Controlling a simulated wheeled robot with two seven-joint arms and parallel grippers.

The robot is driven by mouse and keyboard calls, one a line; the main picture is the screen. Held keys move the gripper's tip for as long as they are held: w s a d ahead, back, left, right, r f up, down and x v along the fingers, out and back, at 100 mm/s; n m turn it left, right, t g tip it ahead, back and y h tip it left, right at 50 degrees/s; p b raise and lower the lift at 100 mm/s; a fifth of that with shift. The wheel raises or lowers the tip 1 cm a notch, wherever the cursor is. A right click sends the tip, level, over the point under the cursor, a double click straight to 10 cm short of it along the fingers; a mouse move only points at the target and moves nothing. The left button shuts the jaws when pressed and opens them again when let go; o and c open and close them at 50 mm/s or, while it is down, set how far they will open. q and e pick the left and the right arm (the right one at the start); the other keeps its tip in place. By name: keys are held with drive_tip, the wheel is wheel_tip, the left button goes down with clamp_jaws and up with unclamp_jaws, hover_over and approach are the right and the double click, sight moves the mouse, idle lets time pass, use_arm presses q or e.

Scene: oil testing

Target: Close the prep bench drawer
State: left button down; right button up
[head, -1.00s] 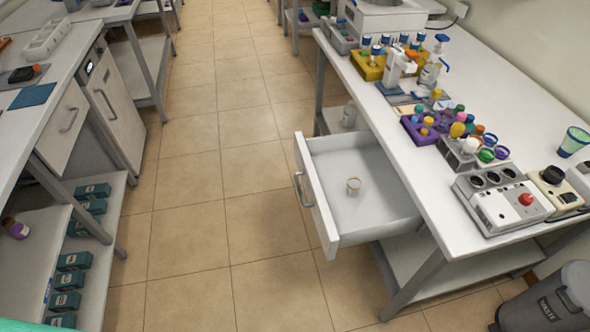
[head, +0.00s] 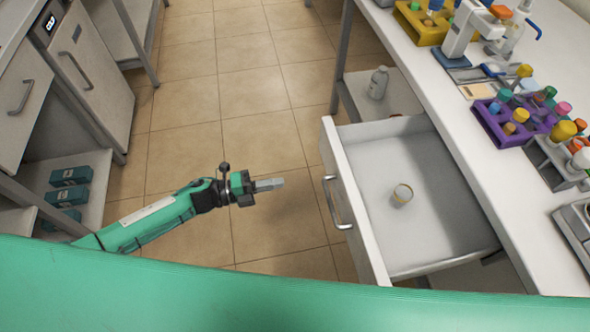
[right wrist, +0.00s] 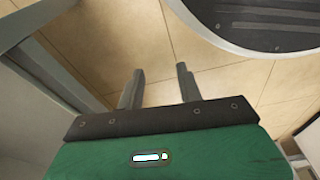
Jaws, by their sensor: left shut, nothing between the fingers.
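The prep bench drawer (head: 352,205) is pulled well out from under the right-hand bench in the head view. Its front panel carries a metal bar handle (head: 336,203) that faces left. A small round jar or ring (head: 403,193) lies inside on the drawer floor. My left gripper (head: 281,184) is shut and empty, to the left of the handle and apart from it, pointing right. My right gripper (right wrist: 158,82) shows only in the right wrist view, with its two fingers apart and nothing between them, above the tiled floor.
The right bench top (head: 432,90) holds a purple rack (head: 512,121) with coloured caps and a yellow rack (head: 420,22). A bottle (head: 378,82) stands on the shelf below. Left cabinets (head: 88,75) line the other side. The tiled floor (head: 215,110) between is free.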

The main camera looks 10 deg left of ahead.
sight(333, 173)
use_arm(q)
drive_tip(key=x, duration=1.2)
drive_tip(key=shift+d, duration=0.15)
drive_tip(key=shift+w+d, duration=0.15)
drive_tip(key=shift+d, duration=0.25)
use_arm(e)
drive_tip(key=shift+w+a+r, duration=0.15)
drive_tip(key=shift+w+r, duration=0.4)
drive_tip(key=shift+r, duration=0.2)
use_arm(q)
drive_tip(key=shift+b, duration=0.3)
use_arm(e)
drive_tip(key=shift+s, duration=0.15)
